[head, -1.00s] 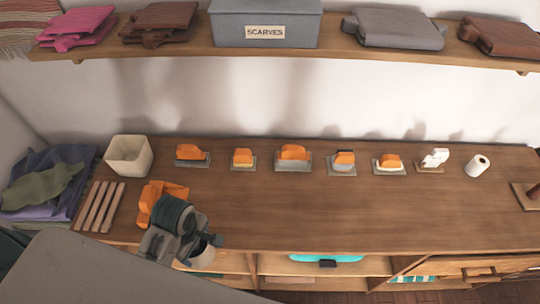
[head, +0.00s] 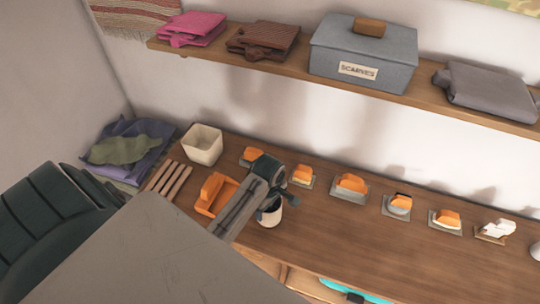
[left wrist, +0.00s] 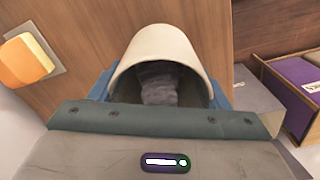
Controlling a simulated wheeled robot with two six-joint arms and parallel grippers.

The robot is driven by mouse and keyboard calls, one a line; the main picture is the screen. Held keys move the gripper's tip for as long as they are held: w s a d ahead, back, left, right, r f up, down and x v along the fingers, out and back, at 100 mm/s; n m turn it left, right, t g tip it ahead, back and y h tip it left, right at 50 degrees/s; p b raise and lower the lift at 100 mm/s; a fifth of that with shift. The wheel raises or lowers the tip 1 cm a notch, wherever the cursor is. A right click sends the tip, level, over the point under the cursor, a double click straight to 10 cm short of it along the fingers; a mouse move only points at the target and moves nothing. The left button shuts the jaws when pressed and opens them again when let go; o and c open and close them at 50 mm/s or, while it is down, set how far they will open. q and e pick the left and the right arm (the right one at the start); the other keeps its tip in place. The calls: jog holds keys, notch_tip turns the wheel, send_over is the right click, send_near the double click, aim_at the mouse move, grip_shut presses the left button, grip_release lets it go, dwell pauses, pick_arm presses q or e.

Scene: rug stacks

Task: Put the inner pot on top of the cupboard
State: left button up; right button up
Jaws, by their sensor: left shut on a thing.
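A white round inner pot (head: 270,214) is held by my left gripper (head: 267,203), which is shut on it. In the head view the pot shows over the front part of the wooden cupboard top (head: 330,236); I cannot tell whether it touches. In the left wrist view the pot (left wrist: 152,42) shows its open mouth with something grey inside, and brown wood (left wrist: 80,32) lies behind it. The gripper and forearm hide part of the pot in the head view. My right gripper is not in view.
A cream square pot (head: 203,144) stands at the back left of the top, beside wooden slats (head: 167,180). An orange object (head: 215,194) is left of my gripper. Several orange-topped items line the back, one being (head: 350,186). A wall shelf holds a grey scarves box (head: 365,52).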

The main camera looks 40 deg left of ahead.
aim_at(270, 210)
pick_arm(q)
jog(key=shift+w, duration=0.35)
notch_tip(270, 210, down, 3)
jog(key=shift+r+p, duration=0.1)
jog(key=shift+p, duration=0.75)
jog(key=shift+f, duration=0.4)
jog(key=o, duration=1.1)
jog(key=shift+s+f, duration=0.1)
jog(key=shift+c, duration=0.2)
